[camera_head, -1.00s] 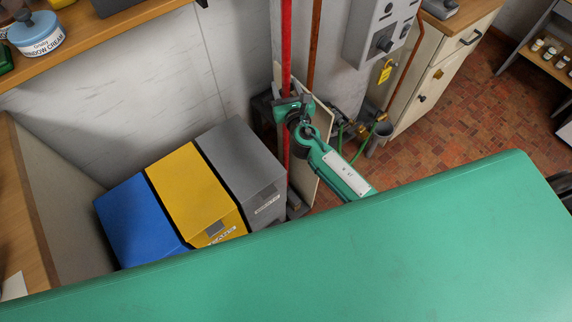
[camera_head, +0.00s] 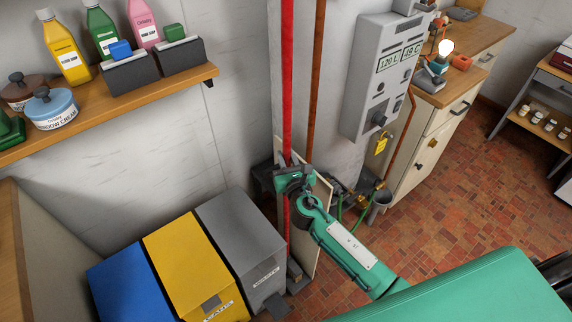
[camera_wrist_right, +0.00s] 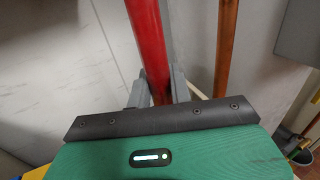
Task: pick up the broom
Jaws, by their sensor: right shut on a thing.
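The broom shows as a long upright red handle (camera_head: 287,80). It runs from the top edge of the head view down in front of the white wall, beside the grey bin. Its lower end and bristles cannot be made out. My right gripper (camera_head: 287,180) is shut on the red handle partway down. In the right wrist view the red handle (camera_wrist_right: 147,40) passes between the two grey fingers of the gripper (camera_wrist_right: 160,88). My left gripper is not in view.
A brown pipe (camera_head: 316,70) runs close to the handle's right. Blue (camera_head: 122,285), yellow (camera_head: 190,265) and grey (camera_head: 238,235) bins stand left of it. A shelf (camera_head: 120,100) with bottles is upper left. A grey control box (camera_head: 378,75) hangs right. Tiled floor (camera_head: 450,190) is open at right.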

